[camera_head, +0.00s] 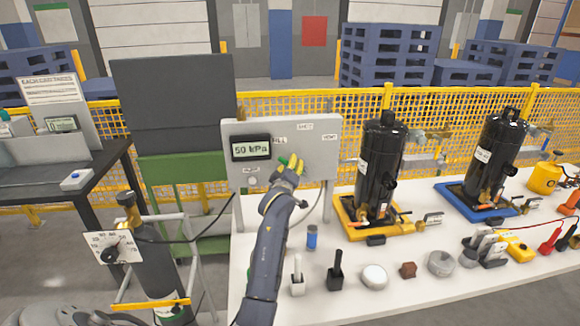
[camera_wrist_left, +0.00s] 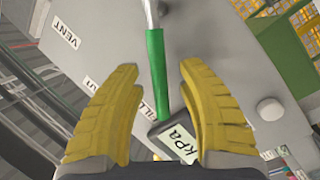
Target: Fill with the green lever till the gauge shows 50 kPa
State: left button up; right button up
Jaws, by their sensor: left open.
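The gauge (camera_head: 251,147) on the grey panel (camera_head: 328,150) reads 50 kPa. Its display also shows in the left wrist view (camera_wrist_left: 178,140), where only "kPa" is readable. The green lever (camera_wrist_left: 156,75) lies between the two yellow fingers of my left gripper (camera_wrist_left: 158,68), with a gap on both sides. In the head view my left gripper (camera_head: 291,164) is at the panel front, right of the gauge, and hides most of the lever. It is open. A FILL label is partly hidden by the lever. A VENT label (camera_wrist_left: 66,33) is further left in the wrist view. My right gripper is not in view.
Black compressors stand on a yellow tray (camera_head: 352,232) and a blue tray (camera_head: 450,195) to the right. Small items line the white table's front, including a blue cylinder (camera_head: 312,238). A dark gas cylinder (camera_head: 160,262) stands at left. A yellow mesh fence (camera_head: 455,110) runs behind.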

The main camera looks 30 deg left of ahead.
pick_arm(q)
jog(key=shift+w+a, duration=0.1)
jog(key=shift+w, duration=0.15)
jog(key=shift+c, duration=0.5)
grip_shut()
